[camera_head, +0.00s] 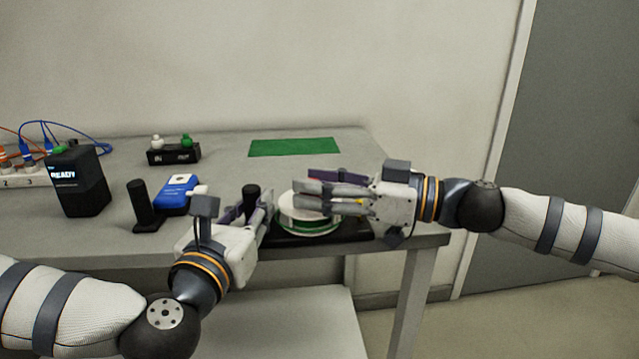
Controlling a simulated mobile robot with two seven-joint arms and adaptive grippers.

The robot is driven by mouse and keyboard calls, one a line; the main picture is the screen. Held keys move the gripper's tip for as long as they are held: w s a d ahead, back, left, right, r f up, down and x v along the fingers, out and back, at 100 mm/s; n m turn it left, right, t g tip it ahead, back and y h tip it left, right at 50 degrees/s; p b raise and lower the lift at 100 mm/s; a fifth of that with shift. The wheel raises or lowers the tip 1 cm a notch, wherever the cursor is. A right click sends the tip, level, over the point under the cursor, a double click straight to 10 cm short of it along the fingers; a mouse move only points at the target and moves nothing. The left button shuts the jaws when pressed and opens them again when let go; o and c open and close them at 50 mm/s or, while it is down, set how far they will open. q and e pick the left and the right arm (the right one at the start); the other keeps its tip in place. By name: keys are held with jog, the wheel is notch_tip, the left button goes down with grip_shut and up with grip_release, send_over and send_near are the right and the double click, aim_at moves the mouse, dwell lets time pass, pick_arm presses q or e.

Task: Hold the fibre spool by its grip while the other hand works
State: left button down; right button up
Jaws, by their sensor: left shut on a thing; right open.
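The fibre spool (308,227) is a round white reel with a green band, lying on a black base (345,230) near the table's front right edge. A black upright grip (250,190) stands at its left. My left gripper (254,203) is shut on this grip, which shows between its fingers. My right gripper (325,195) is open, with its fingers pointing left directly over the spool and hiding part of its top. I cannot tell whether the fingers touch the spool.
A black box with a lit "READY" display (80,183), a black post (143,207) and a blue-and-white device (177,193) stand at left. A black block with white and green knobs (173,155) is behind. A green mat (294,147) lies bare at the back. Blue and orange cables (75,133) run far left.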

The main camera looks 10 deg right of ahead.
grip_shut()
jog(key=shift+m, duration=0.3)
jog(key=m+t+h, duration=0.1)
jog(key=t, duration=0.1)
jog(key=m+t+h, duration=0.1)
jog(key=t, duration=0.1)
jog(key=shift+s+a+m+h, duration=0.15)
jog(key=shift+s+m+h, duration=0.1)
jog(key=shift+m+h, duration=0.05)
jog(key=m+t+h, duration=0.4)
jog(key=h, duration=0.1)
jog(key=shift+s+a, duration=0.25)
jog(key=shift+a, duration=0.15)
jog(key=m+t+h, duration=0.1)
jog(key=m+h, duration=0.1)
jog(key=m+t+h, duration=0.1)
jog(key=m+h, duration=0.1)
jog(key=h, duration=0.1)
jog(key=shift+a+h, duration=0.2)
jog(key=shift+h, duration=0.1)
jog(key=shift+f+m+h, duration=0.1)
jog(key=shift+m+h, duration=0.95)
jog(key=shift+h, duration=0.6)
jog(key=shift+m+h, duration=1.05)
jog(key=shift+h, duration=0.6)
